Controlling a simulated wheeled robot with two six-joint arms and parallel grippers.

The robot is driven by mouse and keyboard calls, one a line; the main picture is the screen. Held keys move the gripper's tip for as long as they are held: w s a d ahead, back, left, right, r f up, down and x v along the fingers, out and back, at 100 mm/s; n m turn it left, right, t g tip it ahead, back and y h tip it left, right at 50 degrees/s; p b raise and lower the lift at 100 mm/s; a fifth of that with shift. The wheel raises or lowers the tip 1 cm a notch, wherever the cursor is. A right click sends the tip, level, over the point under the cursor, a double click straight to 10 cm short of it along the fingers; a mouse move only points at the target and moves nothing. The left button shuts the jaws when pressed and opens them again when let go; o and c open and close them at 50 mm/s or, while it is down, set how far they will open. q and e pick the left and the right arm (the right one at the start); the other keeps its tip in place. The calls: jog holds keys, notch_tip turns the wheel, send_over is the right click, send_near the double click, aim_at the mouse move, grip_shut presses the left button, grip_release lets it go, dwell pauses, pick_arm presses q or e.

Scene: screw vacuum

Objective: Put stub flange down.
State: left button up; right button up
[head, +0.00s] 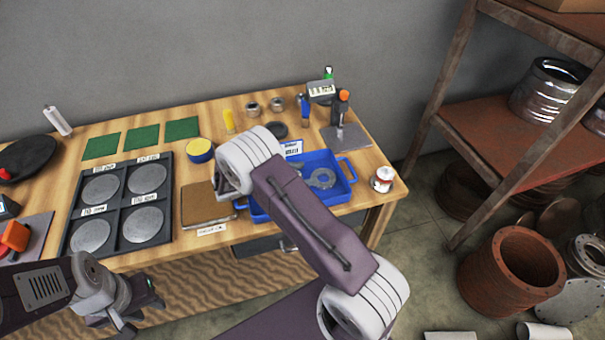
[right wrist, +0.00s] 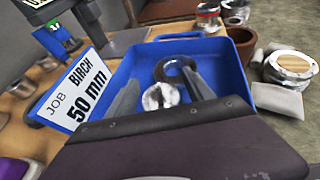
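A small silvery metal piece (right wrist: 160,97), which looks like the stub flange, shows in the right wrist view inside the blue tray (right wrist: 225,60). It sits between the two fingers of my right gripper (right wrist: 162,93), with a visible gap on each side. In the head view the blue tray (head: 348,193) is at the table's front right, and my right arm hides its left part, the small piece and most of the right gripper. A grey ring-shaped part (head: 322,178) lies in the tray. My left gripper (head: 140,314) is empty at the lower left, its fingers apart, off the table's front.
A sign reading "Birch 50 mm" (right wrist: 82,88) stands at the tray's edge. A dark four-compartment rack (head: 118,205) with grey discs and a brown pad (head: 203,203) lie left of the tray. A rusty shelf (head: 520,110) is further right.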

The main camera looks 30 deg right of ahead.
jog(key=shift+r, duration=0.15)
jog(key=shift+a+r, duration=0.2)
jog(key=shift+a, duration=0.1)
jog(key=v, duration=1.1)
jog(key=shift+a, duration=0.2)
jog(key=shift+d, duration=0.1)
